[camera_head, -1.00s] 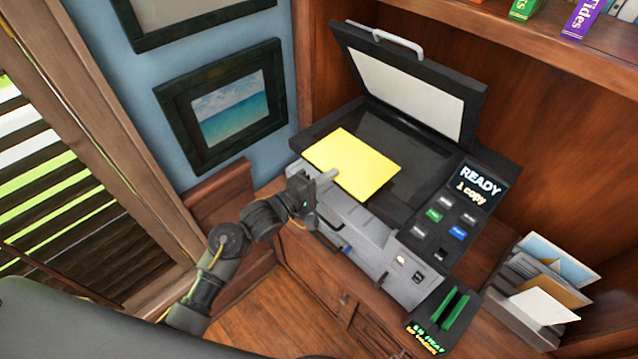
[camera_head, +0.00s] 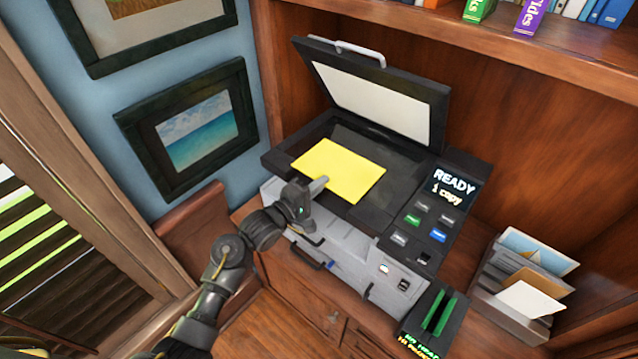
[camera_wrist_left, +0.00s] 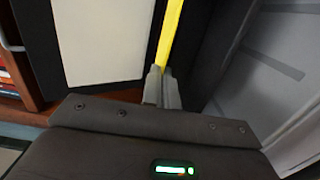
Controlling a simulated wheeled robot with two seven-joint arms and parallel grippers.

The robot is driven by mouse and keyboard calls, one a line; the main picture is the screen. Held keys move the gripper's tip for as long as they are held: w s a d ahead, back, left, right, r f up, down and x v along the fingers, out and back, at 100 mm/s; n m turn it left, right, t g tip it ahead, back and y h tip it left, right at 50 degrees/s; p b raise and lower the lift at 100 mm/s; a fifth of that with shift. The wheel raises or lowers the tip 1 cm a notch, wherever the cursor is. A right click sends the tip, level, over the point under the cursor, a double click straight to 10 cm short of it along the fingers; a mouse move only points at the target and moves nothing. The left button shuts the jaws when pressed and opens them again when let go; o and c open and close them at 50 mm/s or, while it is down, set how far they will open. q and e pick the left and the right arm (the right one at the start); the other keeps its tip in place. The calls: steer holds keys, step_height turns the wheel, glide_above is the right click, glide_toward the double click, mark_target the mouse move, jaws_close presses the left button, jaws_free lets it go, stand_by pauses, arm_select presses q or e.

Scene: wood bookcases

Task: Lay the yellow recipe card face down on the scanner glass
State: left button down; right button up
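The yellow recipe card (camera_head: 343,168) is over the glass of the scanner (camera_head: 345,245), whose lid (camera_head: 372,100) stands open. The upper face of the card looks plain, with no writing visible. My left gripper (camera_head: 318,184) is shut on the near edge of the card, at the front rim of the scanner. In the left wrist view the card (camera_wrist_left: 170,35) shows edge-on between the closed fingertips (camera_wrist_left: 162,82). I cannot tell whether the card touches the glass. Dark scanner glass (camera_head: 398,170) shows to the right of the card. My right gripper is not in view.
The scanner's screen (camera_head: 453,187) reads READY, 1 copy. A dark stand with green slots (camera_head: 437,315) is at its front right, and a letter sorter (camera_head: 522,285) with papers stands further right. A bookshelf (camera_head: 430,30) overhangs behind the lid. Framed pictures (camera_head: 190,130) hang at left.

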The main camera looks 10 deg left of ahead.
arm_select(q)
steer(key=shift+f, duration=0.2)
stand_by(0.6)
steer(key=c, duration=1.6)
jaws_free()
steer(key=shift+s+a+f, duration=0.15)
steer(key=shift+s+a, duration=0.1)
steer(key=shift+s, duration=0.1)
steer(key=shift+b+v, duration=1.35)
steer(key=shift+v, duration=3.6)
